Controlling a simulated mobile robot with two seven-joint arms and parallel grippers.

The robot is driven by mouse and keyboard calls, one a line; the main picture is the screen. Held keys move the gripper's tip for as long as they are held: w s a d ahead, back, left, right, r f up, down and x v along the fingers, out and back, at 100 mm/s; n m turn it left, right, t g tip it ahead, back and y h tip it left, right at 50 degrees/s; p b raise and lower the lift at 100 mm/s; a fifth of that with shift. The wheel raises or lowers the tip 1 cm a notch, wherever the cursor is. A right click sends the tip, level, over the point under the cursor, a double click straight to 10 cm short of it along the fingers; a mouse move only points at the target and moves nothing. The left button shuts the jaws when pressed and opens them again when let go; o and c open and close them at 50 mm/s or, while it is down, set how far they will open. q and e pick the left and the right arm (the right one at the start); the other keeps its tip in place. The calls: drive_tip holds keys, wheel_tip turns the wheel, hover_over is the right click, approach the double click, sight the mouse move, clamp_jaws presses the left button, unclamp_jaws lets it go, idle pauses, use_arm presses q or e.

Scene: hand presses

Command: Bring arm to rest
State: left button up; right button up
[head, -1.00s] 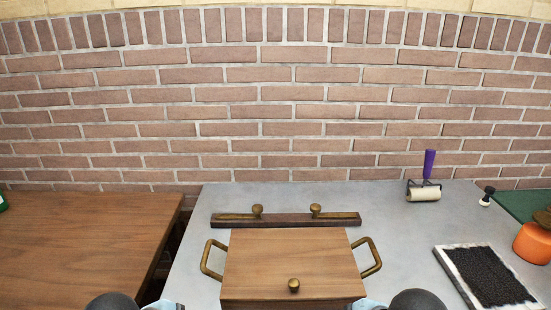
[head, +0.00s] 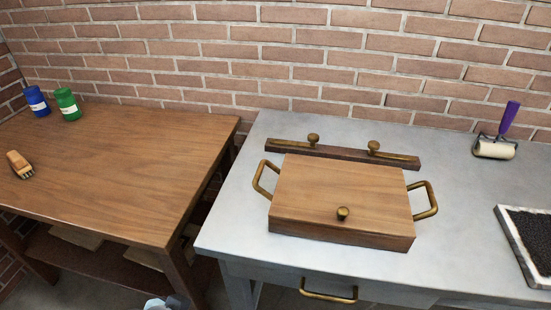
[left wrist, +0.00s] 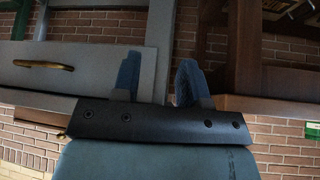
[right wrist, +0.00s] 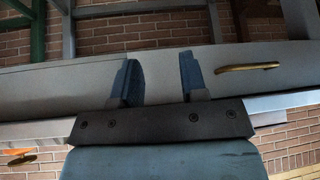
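My left gripper (left wrist: 158,80) shows in the left wrist view with its two blue fingers apart and nothing between them. It is in front of the gap between the grey table and the wooden table. My right gripper (right wrist: 160,78) shows in the right wrist view, also open and empty, in front of the grey table's front side. In the head view only a small part of one arm shows at the bottom edge, left of centre. The right arm is out of that view.
A wooden press board (head: 345,190) with brass handles lies on the grey table (head: 232,222), before a dark bar (head: 343,154). A purple-handled roller (head: 507,122) and black tray (head: 527,240) are at right. The wooden table (head: 120,170) holds a brush (head: 19,163) and blue (head: 37,100) and green (head: 67,103) containers.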

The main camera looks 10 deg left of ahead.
use_arm(q)
drive_tip(key=w+d+f+t+h+b, duration=0.4)
drive_tip(key=w+d+t+b, duration=0.15)
drive_tip(key=d+t, duration=0.2)
use_arm(e)
drive_tip(key=w+a+f+t+y, duration=0.4)
drive_tip(key=w+a+t, duration=0.1)
drive_tip(key=a+t, duration=0.2)
use_arm(q)
drive_tip(key=s+a+r+g+y+p, duration=0.1)
drive_tip(key=r+p, duration=0.6)
drive_tip(key=p, duration=0.8)
drive_tip(key=s+a+r+g+y+p, duration=0.1)
drive_tip(key=r+p, duration=0.7)
drive_tip(key=p, duration=0.8)
drive_tip(key=shift+s+a+m+g, duration=0.3)
drive_tip(key=shift+s+a+g, duration=0.15)
drive_tip(key=shift+s+a, duration=0.45)
use_arm(e)
drive_tip(key=s+d+r+g+h, duration=0.1)
drive_tip(key=r, duration=0.6)
drive_tip(key=s+d+r+g+h, duration=0.1)
drive_tip(key=s+d+r, duration=0.1)
drive_tip(key=r, duration=0.6)
drive_tip(key=shift+d+n, duration=0.25)
drive_tip(key=shift+n, duration=0.05)
use_arm(q)
drive_tip(key=shift+w+a, duration=0.1)
